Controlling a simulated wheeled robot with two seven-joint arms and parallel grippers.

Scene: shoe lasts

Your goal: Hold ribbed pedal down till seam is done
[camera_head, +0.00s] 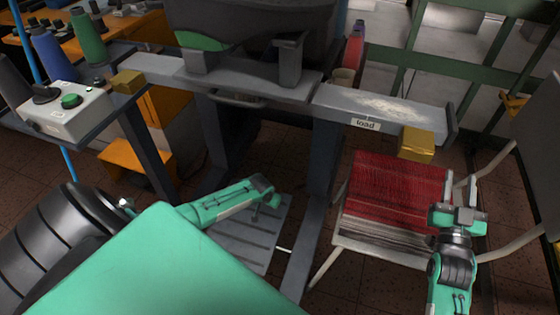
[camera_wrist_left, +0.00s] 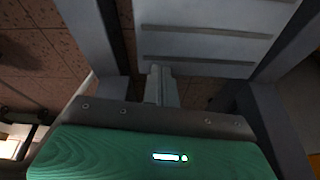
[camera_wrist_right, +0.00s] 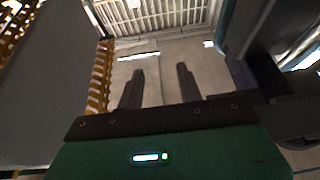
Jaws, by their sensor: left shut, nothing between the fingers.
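The ribbed pedal (camera_head: 258,238) is a grey plate with raised ribs, low between the dark legs of the machine. In the left wrist view the pedal (camera_wrist_left: 205,42) fills the top middle. My left gripper (camera_head: 270,196) is at the pedal's upper edge in the head view. Its fingers (camera_wrist_left: 159,72) are shut together, empty, and point toward the pedal. I cannot tell whether they touch it. My right gripper (camera_head: 458,214) is in front of the red woven chair in the head view. Its fingers (camera_wrist_right: 160,75) are apart with nothing between them. No seam is visible.
A grey beam (camera_head: 230,84) with brass blocks and a "load" label (camera_head: 365,125) crosses above the pedal. A control box with a green button (camera_head: 71,101) and thread cones stand at left. The red woven chair (camera_head: 398,185) stands at right.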

